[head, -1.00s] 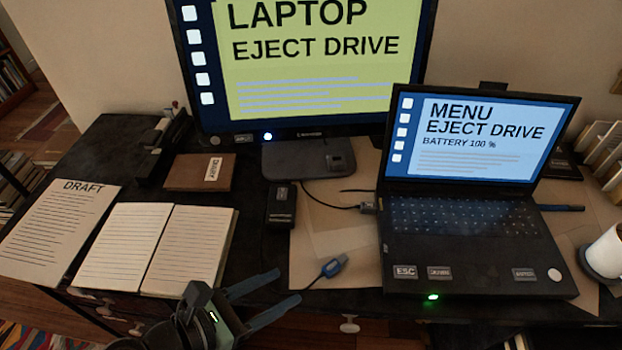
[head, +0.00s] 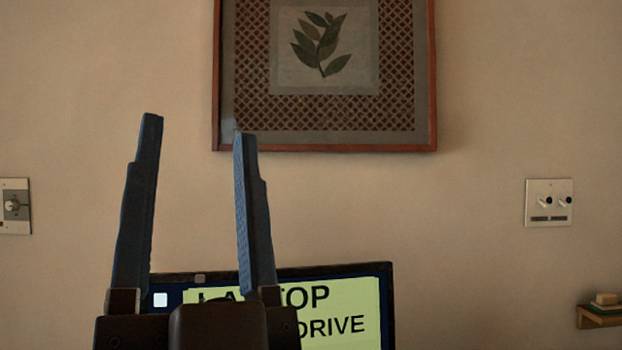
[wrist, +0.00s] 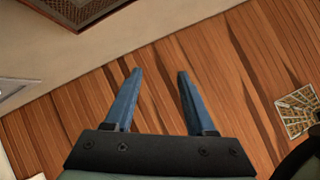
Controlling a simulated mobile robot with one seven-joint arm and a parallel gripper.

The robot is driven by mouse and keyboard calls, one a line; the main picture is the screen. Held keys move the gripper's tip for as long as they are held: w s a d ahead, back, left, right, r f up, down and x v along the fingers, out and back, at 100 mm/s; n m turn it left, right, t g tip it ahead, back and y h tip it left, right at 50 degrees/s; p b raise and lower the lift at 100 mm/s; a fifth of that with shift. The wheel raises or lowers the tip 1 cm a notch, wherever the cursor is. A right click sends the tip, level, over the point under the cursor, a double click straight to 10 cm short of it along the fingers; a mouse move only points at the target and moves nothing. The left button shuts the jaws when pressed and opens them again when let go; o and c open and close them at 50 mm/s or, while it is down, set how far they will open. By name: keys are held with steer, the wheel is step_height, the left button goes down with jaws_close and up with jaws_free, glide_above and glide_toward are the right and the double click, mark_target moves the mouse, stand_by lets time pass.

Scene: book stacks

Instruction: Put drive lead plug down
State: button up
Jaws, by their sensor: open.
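My gripper (head: 199,130) is raised in front of the wall in the head view, its two blue fingers apart and pointing up. Nothing is between the fingers. The wrist view shows the same open, empty gripper (wrist: 156,75) with wooden floorboards and wall behind it. The drive lead plug is not in either current view. The monitor (head: 340,310), with "LAPTOP" and "DRIVE" readable on its screen, shows at the bottom of the head view, partly covered by my gripper.
A framed leaf picture (head: 425,80) hangs on the wall above. Wall plates with knobs are at left (head: 14,205) and right (head: 549,203). A small wooden shelf (head: 600,318) juts out at lower right. The desk top is out of view.

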steer(key=d+h, duration=0.6)
steer(key=h, duration=0.2)
steer(key=shift+w+d+g+h, duration=0.2)
steer(key=shift+w+g+h, duration=0.1)
steer(key=shift+r, duration=0.1)
step_height(320, 180, up, 14)
steer(key=p, duration=1.4)
steer(key=shift+r+p, duration=0.25)
steer(key=shift+p, duration=0.05)
steer(key=shift+a, duration=0.1)
